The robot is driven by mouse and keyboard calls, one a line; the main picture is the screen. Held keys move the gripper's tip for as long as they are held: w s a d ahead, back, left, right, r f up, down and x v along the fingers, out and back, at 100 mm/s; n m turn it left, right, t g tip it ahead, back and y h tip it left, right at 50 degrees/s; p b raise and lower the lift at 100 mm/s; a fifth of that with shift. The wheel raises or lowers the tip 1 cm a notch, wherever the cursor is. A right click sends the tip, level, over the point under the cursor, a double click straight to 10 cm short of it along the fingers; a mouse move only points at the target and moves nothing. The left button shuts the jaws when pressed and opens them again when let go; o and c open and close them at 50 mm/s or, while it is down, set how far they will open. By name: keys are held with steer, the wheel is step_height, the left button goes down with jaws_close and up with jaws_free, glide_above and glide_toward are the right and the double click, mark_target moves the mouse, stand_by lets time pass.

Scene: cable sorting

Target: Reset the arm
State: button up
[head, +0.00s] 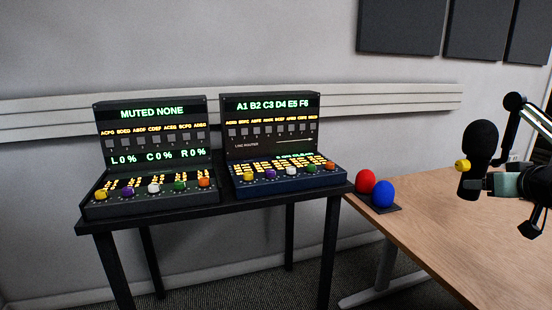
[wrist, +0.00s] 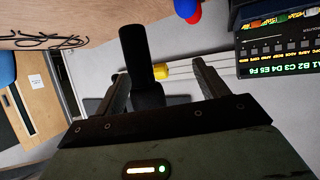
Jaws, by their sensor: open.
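My gripper (wrist: 161,75) is open in the wrist view, its two dark fingers spread apart. A black microphone (wrist: 136,50) shows between and beyond the fingers, with a yellow knob (wrist: 162,71) beside it. I cannot tell whether a finger touches it. In the head view the microphone (head: 480,145) is at the right, above the wooden desk, with the yellow knob (head: 462,166) on its left. A grey-green block (head: 506,184) beside the microphone looks like part of my gripper, but its fingers are not clear there.
Two lit consoles, left (head: 153,155) and right (head: 275,140), stand on a black table (head: 215,209). A red ball (head: 366,180) and a blue ball (head: 384,194) sit on the wooden desk (head: 460,230). A jointed boom arm (head: 532,115) is close to the microphone. Dark cables (wrist: 40,41) show in the wrist view.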

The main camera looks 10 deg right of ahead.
steer(key=w+a+n+g+y+p, duration=0.2)
steer(key=w+a, duration=0.3)
steer(key=a, duration=0.7)
steer(key=s+a+n+g+y+p, duration=0.2)
steer(key=s+a+n+g+p, duration=0.15)
steer(key=a, duration=1.45)
steer(key=s+a+n+g+p, duration=0.1)
steer(key=s+a+n+g, duration=0.1)
steer(key=s+a, duration=0.6)
steer(key=s+a+r+n+g+p, duration=0.1)
steer(key=s+a+n+g+p, duration=0.1)
steer(key=s+a, duration=0.5)
steer(key=s+n+g, duration=0.1)
steer(key=s+g, duration=0.1)
steer(key=s, duration=0.3)
steer(key=shift+s+a+r+g+y, duration=0.15)
steer(key=shift+a+r+g+y, duration=0.1)
steer(key=shift+a+g+y, duration=0.15)
steer(key=shift+n, duration=0.25)
